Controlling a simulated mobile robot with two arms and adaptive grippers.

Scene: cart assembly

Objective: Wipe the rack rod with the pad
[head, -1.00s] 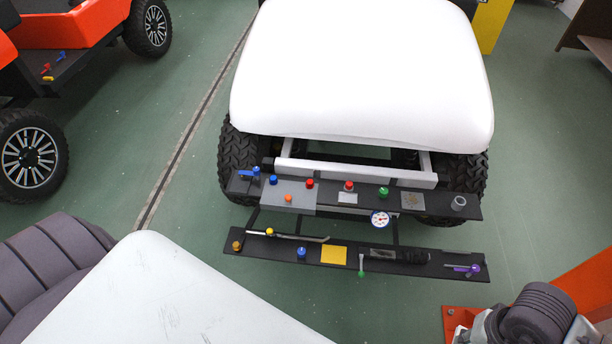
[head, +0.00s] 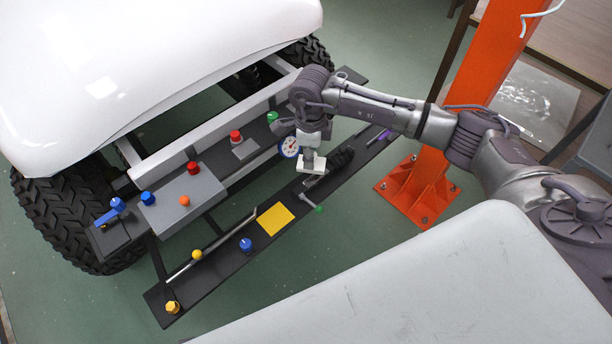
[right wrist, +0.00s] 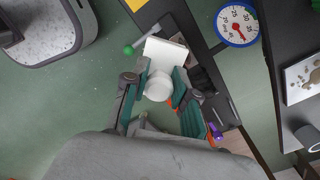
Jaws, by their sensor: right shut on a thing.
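My right gripper (head: 311,145) is shut on the pad. The pad (head: 312,164) is a white block with a white round grip; in the right wrist view the pad (right wrist: 166,52) sticks out beyond the fingers (right wrist: 158,95). In the head view it appears over the right part of the lower black board, beside a dial; I cannot tell whether it touches anything. A thin metal rod (head: 228,236), likely the rack rod, runs along the left part of that board beside a yellow knob, apart from the pad. My left gripper is out of view.
The lower board (head: 215,262) also bears a yellow square (head: 275,219), a blue knob (head: 246,244) and a green-tipped lever (head: 311,202). The upper board has red, blue and orange knobs. The dial (head: 289,147) is close to the gripper. An orange post (head: 470,90) stands right.

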